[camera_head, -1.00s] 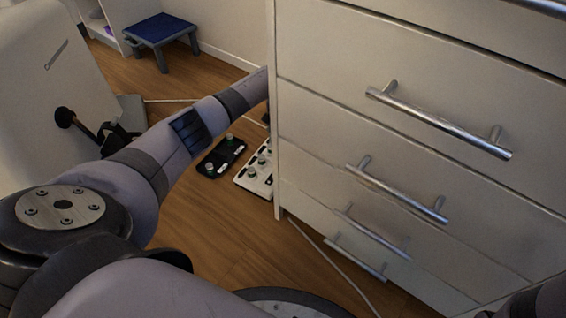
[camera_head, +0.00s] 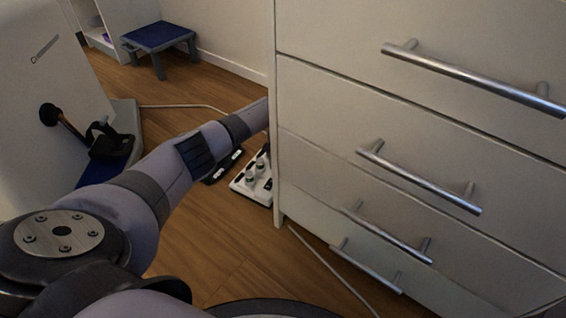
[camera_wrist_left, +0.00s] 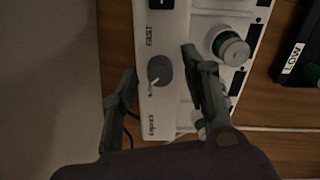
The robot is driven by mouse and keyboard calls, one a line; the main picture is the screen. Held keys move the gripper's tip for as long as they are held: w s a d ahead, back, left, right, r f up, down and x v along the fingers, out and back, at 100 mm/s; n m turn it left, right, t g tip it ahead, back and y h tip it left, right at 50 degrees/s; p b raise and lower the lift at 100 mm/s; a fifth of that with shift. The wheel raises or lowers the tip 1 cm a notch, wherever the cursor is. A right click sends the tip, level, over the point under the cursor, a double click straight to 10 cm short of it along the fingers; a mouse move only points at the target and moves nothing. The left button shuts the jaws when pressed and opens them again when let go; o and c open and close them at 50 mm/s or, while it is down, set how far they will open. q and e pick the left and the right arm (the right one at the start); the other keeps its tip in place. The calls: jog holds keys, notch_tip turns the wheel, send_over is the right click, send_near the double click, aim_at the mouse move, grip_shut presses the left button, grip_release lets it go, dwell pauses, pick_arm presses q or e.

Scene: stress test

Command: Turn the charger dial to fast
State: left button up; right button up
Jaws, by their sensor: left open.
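A white panel (camera_wrist_left: 150,107) with a round grey dial (camera_wrist_left: 160,70) lies below my left gripper in the left wrist view. A label that seems to read FAST is printed above the dial; the lettering below it is too blurred to read. A pale pointer mark shows at the dial's lower left. My left gripper (camera_wrist_left: 159,62) is open, with one finger on each side of the dial; I cannot tell whether they touch it. In the head view, the gripper is hidden behind the drawer cabinet. My right gripper is out of view.
A white multi-knob unit (camera_head: 240,187) and a black one (camera_head: 217,172) lie on the wooden floor. The drawer cabinet (camera_head: 330,95) stands close on the right. A cable (camera_head: 335,265) crosses the floor. A blue stool (camera_head: 158,37) stands at the back left.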

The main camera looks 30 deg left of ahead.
pick_arm(q)
jog(key=shift+c, duration=0.2)
grip_shut()
dwell(0.3)
